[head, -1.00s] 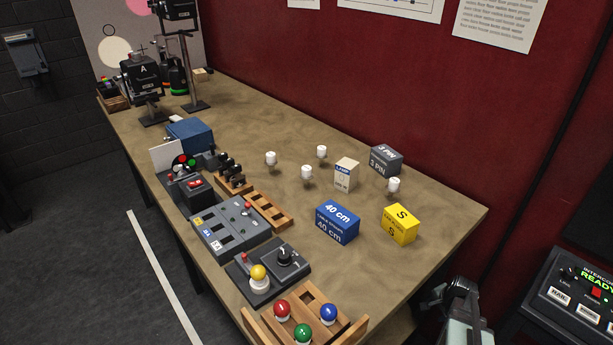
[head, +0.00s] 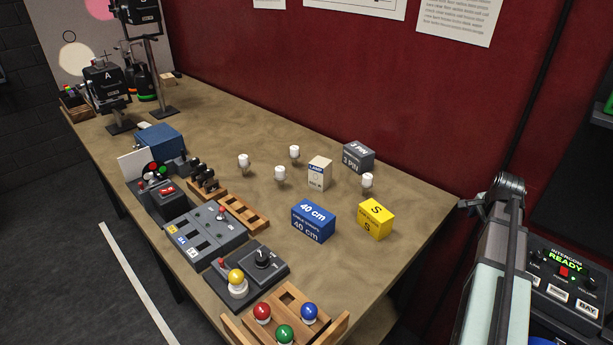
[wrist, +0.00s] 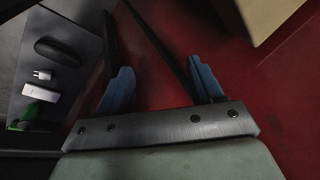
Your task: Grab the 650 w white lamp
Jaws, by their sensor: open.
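Several small white lamps stand upright on the workbench (head: 400,205): a left one (head: 244,161), a back one (head: 294,153), a middle one (head: 280,174) and a right one (head: 367,181). Any wattage marks are too small to read. A cream box marked LAMP (head: 320,173) stands between the middle and right lamps. My gripper shows in the wrist view (wrist: 160,88) with its two blue fingers apart and nothing between them. In the head view my arm is at the right, beyond the bench's right end, well away from the lamps.
A blue 40 cm box (head: 313,221), a yellow S box (head: 375,218) and a grey 3 PIN box (head: 358,157) stand around the right lamp. Control panels (head: 205,236) and wooden racks (head: 245,211) line the front edge. The red wall (head: 330,80) closes the back.

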